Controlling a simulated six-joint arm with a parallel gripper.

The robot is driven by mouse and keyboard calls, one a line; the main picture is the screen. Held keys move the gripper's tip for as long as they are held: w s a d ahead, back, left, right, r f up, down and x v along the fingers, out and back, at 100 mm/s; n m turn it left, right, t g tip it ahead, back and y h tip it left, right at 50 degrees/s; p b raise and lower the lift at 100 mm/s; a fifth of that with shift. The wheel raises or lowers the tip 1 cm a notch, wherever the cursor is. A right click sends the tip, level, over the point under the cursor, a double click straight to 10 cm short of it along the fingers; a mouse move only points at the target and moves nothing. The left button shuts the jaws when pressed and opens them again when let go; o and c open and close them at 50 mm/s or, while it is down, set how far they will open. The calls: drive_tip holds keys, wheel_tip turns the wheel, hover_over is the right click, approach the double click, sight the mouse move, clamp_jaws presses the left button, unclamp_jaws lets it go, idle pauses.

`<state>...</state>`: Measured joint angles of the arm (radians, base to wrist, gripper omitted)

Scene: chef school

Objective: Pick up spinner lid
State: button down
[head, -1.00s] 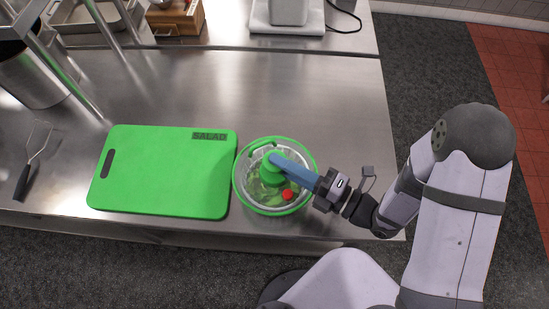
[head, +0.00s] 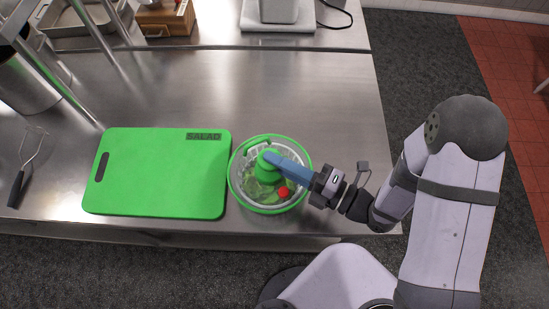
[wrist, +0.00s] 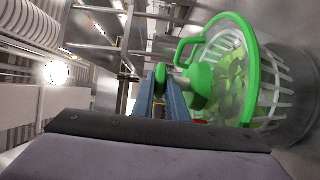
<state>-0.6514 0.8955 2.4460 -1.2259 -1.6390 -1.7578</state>
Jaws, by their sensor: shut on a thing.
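The spinner lid (head: 236,194) is clear with a green rim and a green centre knob (head: 267,166). It is at the salad spinner (head: 248,150), right of the cutting board. My gripper (head: 270,158) comes in from the right, its blue fingers shut on the lid's green knob. In the wrist view the fingers (wrist: 161,82) are beside the green knob, with the lid's green rim (wrist: 254,68) tilted in the picture and a white slotted basket (wrist: 272,78) behind it. Green leaves and a red item (head: 283,192) show through. I cannot tell whether the lid is clear of the bowl.
A green cutting board (head: 160,175) marked SALAD lies just left of the spinner. A whisk-like tool (head: 28,165) lies at the far left. A wooden box (head: 165,20) and a white appliance (head: 280,14) stand at the back. The steel counter (head: 230,90) behind the spinner is clear.

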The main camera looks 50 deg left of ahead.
drive_tip(key=shift+r, duration=0.25)
drive_tip(key=shift+r, duration=0.75)
wheel_tip(320, 180, up, 6)
drive_tip(key=shift+r+p, duration=0.1)
drive_tip(key=shift+p, duration=0.25)
drive_tip(key=shift+r+p, duration=0.95)
drive_tip(key=shift+p, duration=0.05)
